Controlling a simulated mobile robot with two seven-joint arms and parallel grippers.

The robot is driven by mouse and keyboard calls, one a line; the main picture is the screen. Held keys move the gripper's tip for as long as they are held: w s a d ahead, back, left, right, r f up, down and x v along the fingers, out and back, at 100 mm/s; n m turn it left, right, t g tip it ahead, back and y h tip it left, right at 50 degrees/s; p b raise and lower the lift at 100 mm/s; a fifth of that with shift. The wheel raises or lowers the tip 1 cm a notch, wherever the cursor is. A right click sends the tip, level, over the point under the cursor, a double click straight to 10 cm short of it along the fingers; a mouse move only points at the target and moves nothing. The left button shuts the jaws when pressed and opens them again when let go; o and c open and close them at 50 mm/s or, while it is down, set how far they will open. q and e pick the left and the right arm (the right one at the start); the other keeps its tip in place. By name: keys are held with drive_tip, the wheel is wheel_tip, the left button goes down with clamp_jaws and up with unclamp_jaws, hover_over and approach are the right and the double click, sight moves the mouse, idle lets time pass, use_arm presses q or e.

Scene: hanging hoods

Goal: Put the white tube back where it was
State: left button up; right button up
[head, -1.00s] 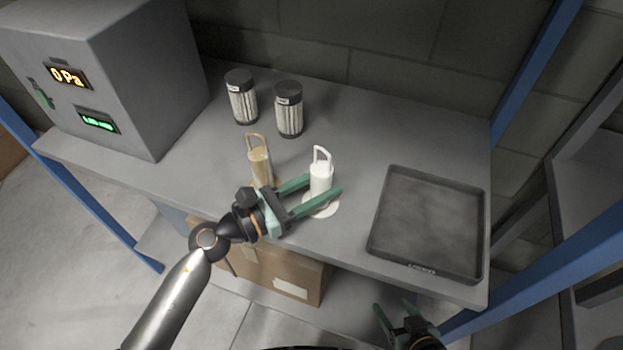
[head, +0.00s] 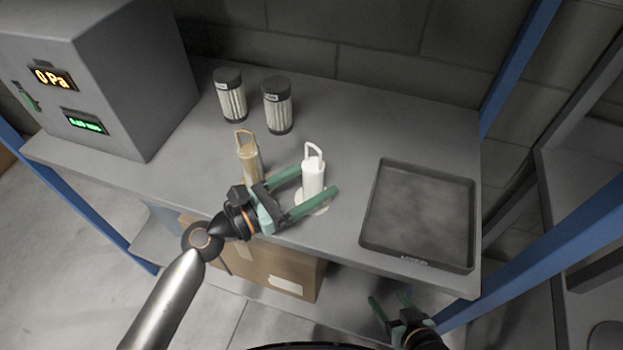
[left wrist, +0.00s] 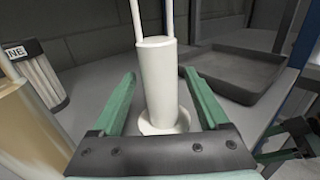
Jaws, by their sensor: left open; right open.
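The white tube (head: 313,178) has a loop handle on top and stands upright on a pale round base spot (head: 318,205) near the shelf's front edge. In the left wrist view the white tube (left wrist: 160,85) stands between the green fingers. My left gripper (head: 320,180) is open around the tube, with a gap showing on each side of it. It also shows in the left wrist view (left wrist: 158,80). My right gripper (head: 388,303) is open and empty, low in front of the shelf. The tube's lower front is partly hidden by a finger.
A tan tube (head: 250,162) with a loop handle stands just left of my left gripper. Two pleated filter cartridges (head: 232,98) (head: 278,108) stand behind. A dark tray (head: 418,218) lies empty at the right. A grey box with displays (head: 110,75) stands at the left.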

use_arm(q)
drive_tip(key=b+v, duration=0.3)
drive_tip(key=v, duration=0.8)
drive_tip(key=shift+d+f, duration=0.1)
drive_tip(key=shift+s+a+b, duration=0.3)
drive_tip(key=shift+s+a, duration=0.05)
drive_tip(key=shift+a, duration=0.1)
